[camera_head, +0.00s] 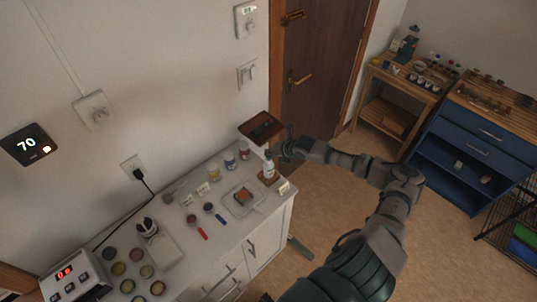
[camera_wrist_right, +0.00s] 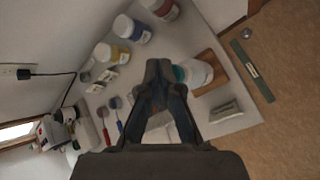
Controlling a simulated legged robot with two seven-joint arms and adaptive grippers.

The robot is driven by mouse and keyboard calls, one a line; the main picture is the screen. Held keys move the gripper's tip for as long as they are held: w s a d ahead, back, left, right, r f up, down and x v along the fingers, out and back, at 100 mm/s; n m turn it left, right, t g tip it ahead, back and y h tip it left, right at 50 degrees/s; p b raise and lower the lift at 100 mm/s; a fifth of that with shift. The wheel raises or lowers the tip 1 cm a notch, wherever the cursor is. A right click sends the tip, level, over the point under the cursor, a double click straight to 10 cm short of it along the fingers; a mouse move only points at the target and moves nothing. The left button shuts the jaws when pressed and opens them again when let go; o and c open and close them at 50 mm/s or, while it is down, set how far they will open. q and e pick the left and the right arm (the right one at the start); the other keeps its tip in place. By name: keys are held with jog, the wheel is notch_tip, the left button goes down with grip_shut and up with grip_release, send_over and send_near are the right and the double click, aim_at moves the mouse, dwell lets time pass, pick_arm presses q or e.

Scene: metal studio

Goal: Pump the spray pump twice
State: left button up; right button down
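The spray pump (camera_head: 268,168) is a small white bottle with a darker top. It stands upright on a brown wooden pad at the right end of the white counter. In the right wrist view the bottle (camera_wrist_right: 198,75) shows just right of my fingertips, with a teal part facing them. My right gripper (camera_head: 284,150) is above and beside the bottle's top in the head view. In the wrist view the right gripper's fingertips (camera_wrist_right: 159,70) are together with nothing visible between them. I cannot tell whether they touch the pump head. My left gripper is not in view.
A clear tray (camera_head: 242,198) with an orange item, several jars (camera_head: 229,160) and a small white card (camera_head: 284,188) are close to the bottle. Open floor (camera_head: 330,215) lies right of the counter (camera_head: 240,230).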

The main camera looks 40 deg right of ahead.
jog(key=r+p, duration=0.2)
jog(key=r, duration=0.1)
jog(key=r+p, duration=0.2)
jog(key=shift+w+d+r+p, duration=0.1)
jog(key=shift+d+r+p, duration=0.1)
jog(key=shift+r+p, duration=0.2)
jog(key=shift+a, duration=0.1)
dwell(0.3)
jog(key=shift+f, duration=0.1)
